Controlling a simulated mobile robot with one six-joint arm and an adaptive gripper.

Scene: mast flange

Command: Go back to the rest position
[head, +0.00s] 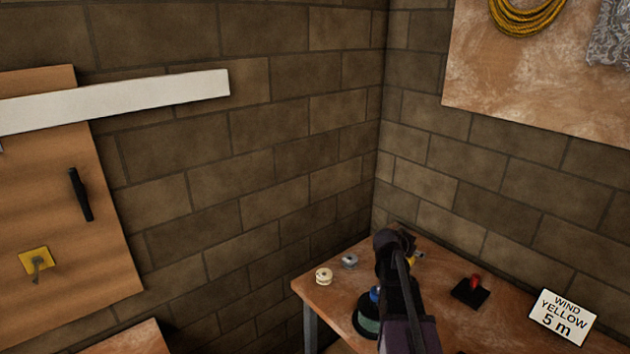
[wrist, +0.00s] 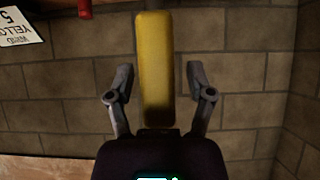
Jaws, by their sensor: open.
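My gripper (wrist: 159,76) shows in the wrist view with its two fingers apart. A yellow bar (wrist: 155,60) stands lengthwise in the picture between or beyond the fingers, with a gap on each side; its depth is hard to tell. In the head view my dark arm reaches over the workbench (head: 440,270) near the wall corner, and its fingers cannot be made out. A small yellow piece (head: 418,256) shows just right of the arm's end, partly hidden.
On the bench are a cream spool (head: 324,276), a grey spool (head: 349,261), a green round item (head: 369,318), a red-knobbed black base (head: 470,291) and a "WIND YELLOW 5 m" sign (head: 563,317). Block walls stand close behind. A wooden board (head: 50,225) is left, another (head: 540,100) upper right.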

